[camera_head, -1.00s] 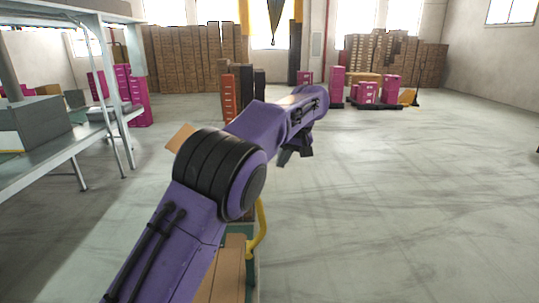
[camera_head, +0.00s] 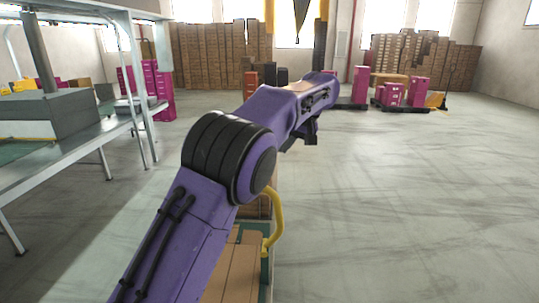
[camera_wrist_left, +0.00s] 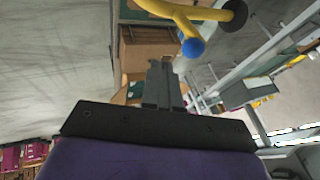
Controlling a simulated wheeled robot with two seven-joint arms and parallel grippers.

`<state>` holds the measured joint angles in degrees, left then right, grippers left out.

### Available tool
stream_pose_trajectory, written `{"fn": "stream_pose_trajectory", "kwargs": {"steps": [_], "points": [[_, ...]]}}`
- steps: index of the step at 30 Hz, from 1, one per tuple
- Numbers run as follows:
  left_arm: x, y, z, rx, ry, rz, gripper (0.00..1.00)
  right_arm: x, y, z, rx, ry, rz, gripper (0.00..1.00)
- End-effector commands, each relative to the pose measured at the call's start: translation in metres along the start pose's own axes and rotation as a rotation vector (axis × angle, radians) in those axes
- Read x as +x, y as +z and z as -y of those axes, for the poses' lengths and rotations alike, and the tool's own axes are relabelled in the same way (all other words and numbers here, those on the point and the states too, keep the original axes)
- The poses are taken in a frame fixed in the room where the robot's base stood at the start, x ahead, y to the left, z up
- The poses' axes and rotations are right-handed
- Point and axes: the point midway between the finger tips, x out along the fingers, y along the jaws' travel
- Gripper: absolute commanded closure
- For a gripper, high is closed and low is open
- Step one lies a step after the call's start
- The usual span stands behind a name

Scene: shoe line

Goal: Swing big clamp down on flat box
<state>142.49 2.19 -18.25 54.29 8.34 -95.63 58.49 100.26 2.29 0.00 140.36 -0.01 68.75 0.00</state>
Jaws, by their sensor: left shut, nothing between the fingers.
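A curved yellow bar (camera_head: 277,218), which looks like the big clamp, stands by the cardboard in the head view, partly behind my left arm. In the left wrist view the yellow bar (camera_wrist_left: 184,20) has a blue ball tip and a black end, at the top. Brown cardboard (camera_head: 232,268) lies low beside the bar, and also shows in the left wrist view (camera_wrist_left: 146,48); I cannot tell which piece is the flat box. My left gripper (camera_head: 307,140) is shut and empty; its fingers (camera_wrist_left: 164,68) point toward the cardboard, apart from the bar. My right gripper is out of view.
A long metal workbench (camera_head: 70,150) with a grey machine stands at the left. Stacked brown boxes (camera_head: 215,55) line the back wall. Pink boxes (camera_head: 405,92) stand on dark pallets at the back right. The floor at right is clear.

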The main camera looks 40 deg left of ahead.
Motion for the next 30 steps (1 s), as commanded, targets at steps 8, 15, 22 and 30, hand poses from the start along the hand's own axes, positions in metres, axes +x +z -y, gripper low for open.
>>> {"fn": "stream_pose_trajectory", "kwargs": {"steps": [8,15,22,30], "points": [[0.038,0.003,0.021,0.0,0.0,0.002,1.0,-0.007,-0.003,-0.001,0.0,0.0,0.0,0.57],[0.048,0.005,0.029,0.0,0.0,0.0,1.0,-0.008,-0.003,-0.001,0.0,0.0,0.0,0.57],[0.048,0.005,0.029,0.0,0.0,0.0,1.0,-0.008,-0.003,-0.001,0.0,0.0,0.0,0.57],[0.051,0.003,0.03,-0.001,0.049,-0.002,1.0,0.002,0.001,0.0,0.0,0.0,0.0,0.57]]}}
